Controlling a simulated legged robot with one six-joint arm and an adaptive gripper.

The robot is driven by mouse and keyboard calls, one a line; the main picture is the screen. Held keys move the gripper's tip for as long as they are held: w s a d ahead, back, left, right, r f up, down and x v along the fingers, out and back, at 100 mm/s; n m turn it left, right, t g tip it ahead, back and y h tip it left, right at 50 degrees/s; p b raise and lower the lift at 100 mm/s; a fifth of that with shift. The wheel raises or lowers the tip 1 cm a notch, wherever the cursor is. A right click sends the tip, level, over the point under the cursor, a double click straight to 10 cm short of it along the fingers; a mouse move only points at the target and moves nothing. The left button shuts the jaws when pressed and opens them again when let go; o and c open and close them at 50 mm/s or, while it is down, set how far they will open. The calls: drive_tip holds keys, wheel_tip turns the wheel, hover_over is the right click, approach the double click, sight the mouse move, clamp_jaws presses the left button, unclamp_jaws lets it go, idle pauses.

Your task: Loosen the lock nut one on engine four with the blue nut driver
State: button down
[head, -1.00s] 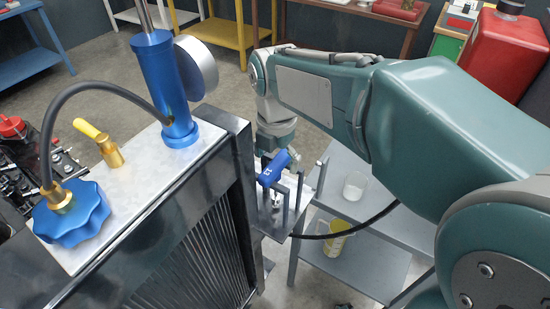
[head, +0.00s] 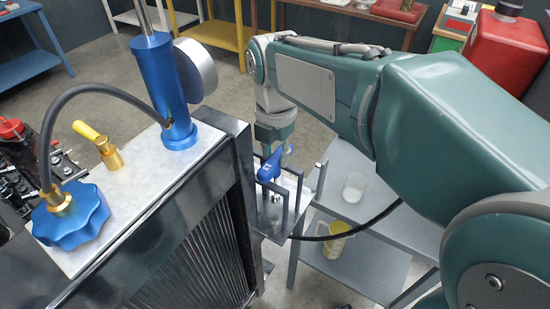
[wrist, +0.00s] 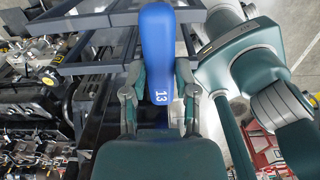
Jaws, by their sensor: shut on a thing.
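A blue nut driver (head: 268,169) shows in the head view at the dark upright bars of a small holder (head: 290,205) on the side of the radiator. In the wrist view its blue handle (wrist: 158,50), marked 13, lies between the two fingers of my gripper (wrist: 160,95). My gripper (head: 275,150) is shut on the handle. A short metal part shows below the handle in the head view; I cannot tell whether it still rests in the holder. Lock nut one cannot be picked out, and no label for engine four is readable.
A radiator (head: 200,250) with a blue pressure-tester cap (head: 72,215) and blue pump (head: 163,90) stands close left. A grey cart (head: 385,215) holds a clear cup (head: 354,187) and a yellow-marked jug (head: 337,236). Dark engine parts (wrist: 40,125) fill the wrist view's left.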

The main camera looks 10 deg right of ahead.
sight(275, 157)
wheel_tip(275, 157, up, 14)
idle(1.1)
drive_tip(key=shift+f, duration=0.1)
idle(0.9)
